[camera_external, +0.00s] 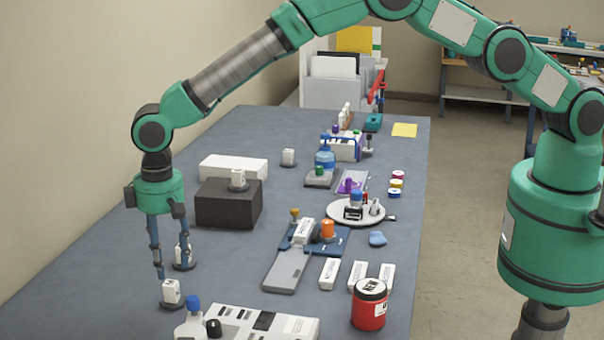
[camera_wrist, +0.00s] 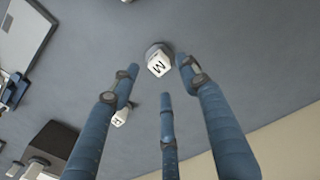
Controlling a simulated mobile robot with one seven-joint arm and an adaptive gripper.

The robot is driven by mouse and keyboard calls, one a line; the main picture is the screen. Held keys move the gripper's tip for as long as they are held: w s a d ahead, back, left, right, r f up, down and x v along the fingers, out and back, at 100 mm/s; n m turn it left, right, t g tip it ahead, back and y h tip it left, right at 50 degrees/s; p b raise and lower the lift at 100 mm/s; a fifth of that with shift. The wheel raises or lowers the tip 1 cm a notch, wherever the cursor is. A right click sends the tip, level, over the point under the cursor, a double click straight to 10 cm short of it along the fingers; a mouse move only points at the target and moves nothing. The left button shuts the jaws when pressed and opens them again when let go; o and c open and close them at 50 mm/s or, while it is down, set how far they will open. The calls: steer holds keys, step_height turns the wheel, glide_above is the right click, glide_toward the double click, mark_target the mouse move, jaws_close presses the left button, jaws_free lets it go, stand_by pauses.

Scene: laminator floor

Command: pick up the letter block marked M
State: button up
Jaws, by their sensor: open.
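The letter block marked M (camera_wrist: 157,66) is white and sits on a dark round base; it appears between two fingertips in the wrist view. In the external view it looks to be the near-left block (camera_external: 171,291). My three-fingered gripper (camera_wrist: 160,77) is open and empty, pointing down at the block; no finger visibly touches it. In the external view my gripper (camera_external: 173,269) hangs just above and behind it. A second white block (camera_wrist: 120,118), its letter resembling H, stands close by; it shows behind a finger in the external view (camera_external: 183,255).
A black box (camera_external: 228,207) with another block on it stands behind. The table (camera_external: 110,265) is clear left of the block.

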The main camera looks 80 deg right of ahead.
mark_target(171, 283)
steer(key=shift+f, duration=0.85)
steer(key=shift+s+d+f, duration=0.1)
steer(key=shift+f, duration=1.2)
steer(key=shift+d+f, duration=0.1)
steer(key=shift+f, duration=1.2)
jaws_close()
